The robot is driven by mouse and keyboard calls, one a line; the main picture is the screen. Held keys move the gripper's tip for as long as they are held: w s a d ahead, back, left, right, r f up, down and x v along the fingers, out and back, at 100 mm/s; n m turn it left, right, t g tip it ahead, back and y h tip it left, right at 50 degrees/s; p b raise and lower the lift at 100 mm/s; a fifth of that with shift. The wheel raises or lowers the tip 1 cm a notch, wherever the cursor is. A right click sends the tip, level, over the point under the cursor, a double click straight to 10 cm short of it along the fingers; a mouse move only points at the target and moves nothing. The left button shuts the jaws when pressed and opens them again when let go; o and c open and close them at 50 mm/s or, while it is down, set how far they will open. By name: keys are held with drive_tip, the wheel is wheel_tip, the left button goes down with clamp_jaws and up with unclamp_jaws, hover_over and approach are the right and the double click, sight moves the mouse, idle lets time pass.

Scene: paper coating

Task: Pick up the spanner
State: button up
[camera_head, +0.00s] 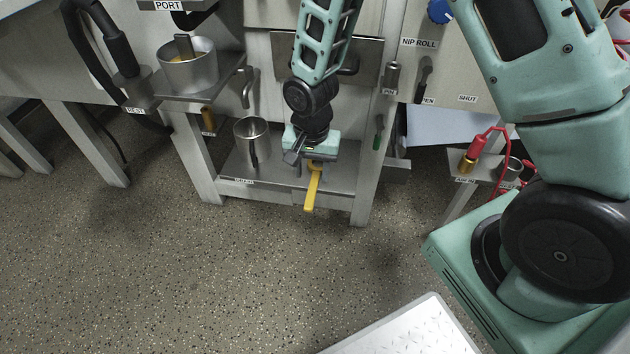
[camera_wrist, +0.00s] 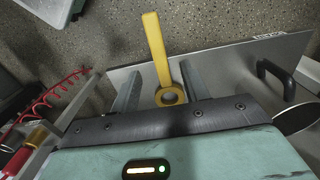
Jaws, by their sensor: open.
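The yellow spanner (camera_head: 313,190) lies on the low grey shelf (camera_head: 272,186) of the machine, its handle sticking out past the shelf's front edge. In the wrist view the spanner (camera_wrist: 155,50) shows a ring end between my two fingers and a straight handle pointing away. My gripper (camera_wrist: 155,85) is open, with one finger on each side of the ring end and a visible gap to each. In the head view my gripper (camera_head: 305,157) is over the shelf and hides the spanner's ring end. I cannot tell how far the fingers are above the shelf.
A metal cup (camera_head: 251,140) stands on the shelf left of my gripper. Another metal pot (camera_head: 188,68) sits on a higher bracket. A green-handled item (camera_head: 378,134) hangs at the right post. A red hose (camera_head: 484,140) is at the right.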

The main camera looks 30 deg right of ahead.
sight(312, 190)
drive_tip(key=f+b, duration=0.1)
drive_tip(key=f, duration=0.1)
drive_tip(key=f+b, duration=0.1)
drive_tip(key=f, duration=0.2)
drive_tip(key=shift+s+a, duration=0.15)
drive_tip(key=shift+s, duration=0.05)
clamp_jaws()
drive_tip(key=shift+r, duration=0.1)
wheel_tip(312, 190, up, 10)
drive_tip(key=p, duration=0.3)
